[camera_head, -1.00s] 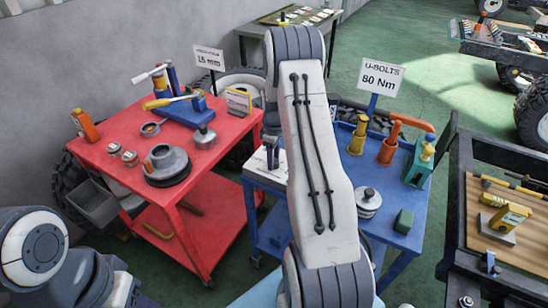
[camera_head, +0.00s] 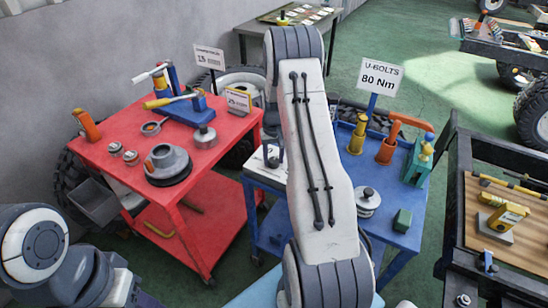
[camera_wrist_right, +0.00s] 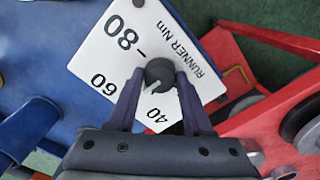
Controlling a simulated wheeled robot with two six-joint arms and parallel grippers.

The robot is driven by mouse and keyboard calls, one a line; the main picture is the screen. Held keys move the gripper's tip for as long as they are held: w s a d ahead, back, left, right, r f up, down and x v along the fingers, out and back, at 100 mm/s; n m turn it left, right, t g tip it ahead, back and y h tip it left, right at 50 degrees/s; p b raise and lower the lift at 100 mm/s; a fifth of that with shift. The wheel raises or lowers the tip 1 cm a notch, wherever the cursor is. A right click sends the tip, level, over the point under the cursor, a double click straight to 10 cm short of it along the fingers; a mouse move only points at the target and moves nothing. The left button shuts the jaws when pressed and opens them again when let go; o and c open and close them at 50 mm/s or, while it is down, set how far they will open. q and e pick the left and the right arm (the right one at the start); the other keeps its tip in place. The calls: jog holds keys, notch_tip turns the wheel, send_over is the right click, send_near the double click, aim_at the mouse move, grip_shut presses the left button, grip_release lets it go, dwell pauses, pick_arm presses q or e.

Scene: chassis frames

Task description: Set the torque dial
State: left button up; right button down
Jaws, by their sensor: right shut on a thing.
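The torque dial is a white plate (camera_wrist_right: 105,62) marked 40, 60, 80 and "RUNNER Nm", with a dark round knob (camera_wrist_right: 159,71) on it. My right gripper (camera_wrist_right: 160,80) is shut on the knob, one finger on each side. A small mark shows on the knob, but its exact reading is hard to tell. In the head view the dial plate (camera_head: 258,160) lies at the left edge of the blue cart, partly hidden by my right arm and gripper (camera_head: 273,158). A sign (camera_head: 380,76) reads "U-BOLTS 80 Nm". My left gripper is not in view.
The red cart (camera_head: 225,128) stands close on the left with several parts. A wooden-topped bench (camera_head: 470,225) is at right.

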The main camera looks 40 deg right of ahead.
jog(key=m, duration=0.4)
jog(key=shift+w+r+m, duration=0.1)
jog(key=shift+m, duration=0.3)
jog(key=m, duration=0.9)
jog(key=shift+m+p, duration=0.3)
jog(key=shift+m, duration=1.5)
jog(key=shift+w, duration=0.1)
jog(key=shift+c, duration=1.6)
grip_release()
